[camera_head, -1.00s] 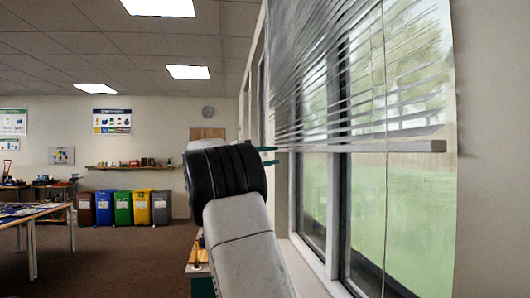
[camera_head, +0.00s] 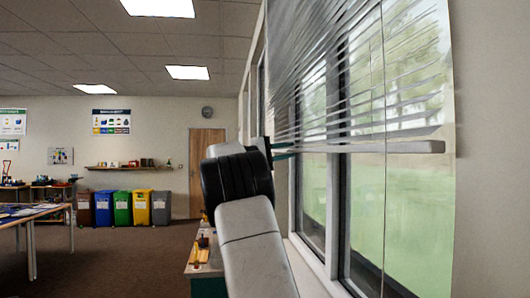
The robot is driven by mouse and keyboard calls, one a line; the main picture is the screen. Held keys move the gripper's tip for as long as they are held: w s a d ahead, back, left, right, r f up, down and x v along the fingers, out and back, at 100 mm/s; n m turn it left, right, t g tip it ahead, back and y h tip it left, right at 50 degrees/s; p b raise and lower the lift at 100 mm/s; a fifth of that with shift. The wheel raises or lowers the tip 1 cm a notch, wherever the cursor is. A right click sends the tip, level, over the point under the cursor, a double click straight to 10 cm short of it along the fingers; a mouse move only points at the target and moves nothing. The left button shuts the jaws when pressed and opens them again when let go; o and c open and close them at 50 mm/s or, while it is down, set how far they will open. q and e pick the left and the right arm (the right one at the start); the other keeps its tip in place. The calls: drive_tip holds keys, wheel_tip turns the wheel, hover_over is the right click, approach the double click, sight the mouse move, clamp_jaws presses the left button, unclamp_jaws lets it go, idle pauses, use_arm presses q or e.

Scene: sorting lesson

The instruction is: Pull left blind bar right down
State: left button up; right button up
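A white blind with tilted slats hangs over the window at the right. Its pale bottom bar (camera_head: 400,147) runs level across the window, about halfway up the picture. My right arm rises from the bottom middle. My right gripper (camera_head: 283,150), with thin teal fingers, is at the bar's far left end, mostly hidden behind my dark wrist joint. The fingers seem to meet or overlap the bar's end, but whether they close on it cannot be told. My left gripper is not in view.
The window glass (camera_head: 405,215) is uncovered below the bar. A low cabinet (camera_head: 207,262) with small objects stands under the window. Several coloured bins (camera_head: 122,208) line the back wall beside a wooden door (camera_head: 207,160). A table (camera_head: 30,214) is at left; carpet between is clear.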

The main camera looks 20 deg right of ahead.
clamp_jaws()
idle(1.2)
